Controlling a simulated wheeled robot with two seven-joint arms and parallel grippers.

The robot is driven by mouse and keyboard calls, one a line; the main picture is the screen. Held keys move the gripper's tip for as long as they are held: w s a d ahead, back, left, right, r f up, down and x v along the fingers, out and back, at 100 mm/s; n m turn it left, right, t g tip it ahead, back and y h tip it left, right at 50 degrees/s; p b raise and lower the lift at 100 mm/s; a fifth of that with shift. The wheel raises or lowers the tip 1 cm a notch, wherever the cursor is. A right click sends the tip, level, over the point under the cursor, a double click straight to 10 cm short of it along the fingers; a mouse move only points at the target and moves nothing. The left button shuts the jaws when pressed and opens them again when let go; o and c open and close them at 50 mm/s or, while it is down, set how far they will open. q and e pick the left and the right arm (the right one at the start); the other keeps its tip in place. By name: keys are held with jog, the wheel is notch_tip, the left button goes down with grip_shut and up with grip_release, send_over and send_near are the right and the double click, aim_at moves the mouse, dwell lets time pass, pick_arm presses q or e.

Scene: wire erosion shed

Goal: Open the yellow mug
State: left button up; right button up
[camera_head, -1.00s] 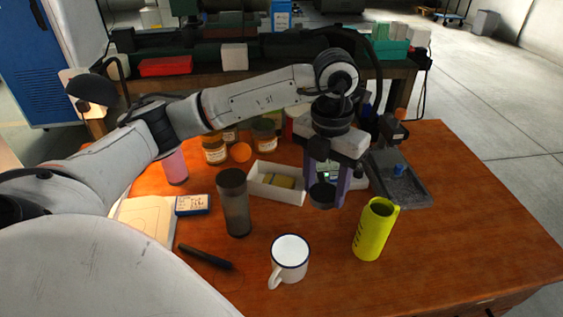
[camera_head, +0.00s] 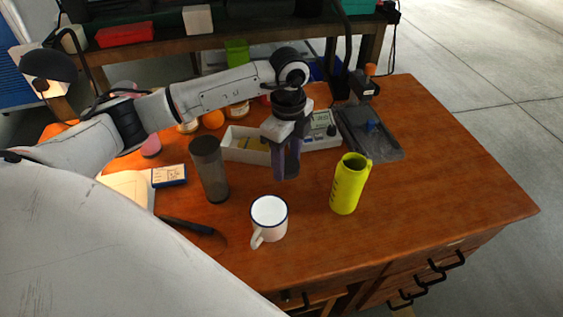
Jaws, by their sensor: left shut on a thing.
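The yellow mug (camera_head: 347,189) stands upright on the wooden table, right of centre; it is tall, with dark marks on its side and a small loop at its rim. Its top shows no lid and looks open, though small in the view. My left gripper (camera_head: 286,174) points down, left of the yellow mug and apart from it, in front of the white tray. It is shut on a dark round piece that looks like a lid, now mostly hidden between the fingers. My right gripper is not in view.
A white enamel mug (camera_head: 269,219) stands at the front. A dark tumbler (camera_head: 209,171) stands left of my gripper. A white tray (camera_head: 247,146) and a grey tray (camera_head: 376,139) lie behind. A dark pen-like tool (camera_head: 187,225) lies front left. The table's right side is clear.

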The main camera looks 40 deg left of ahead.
aim_at(287, 183)
pick_arm(q)
jog(key=shift+f, duration=2.35)
jog(key=shift+f, duration=0.15)
jog(key=o, duration=1.1)
jog(key=shift+o, duration=0.2)
notch_tip(287, 183, up, 12)
jog(key=shift+f, duration=0.2)
jog(key=shift+r, duration=0.4)
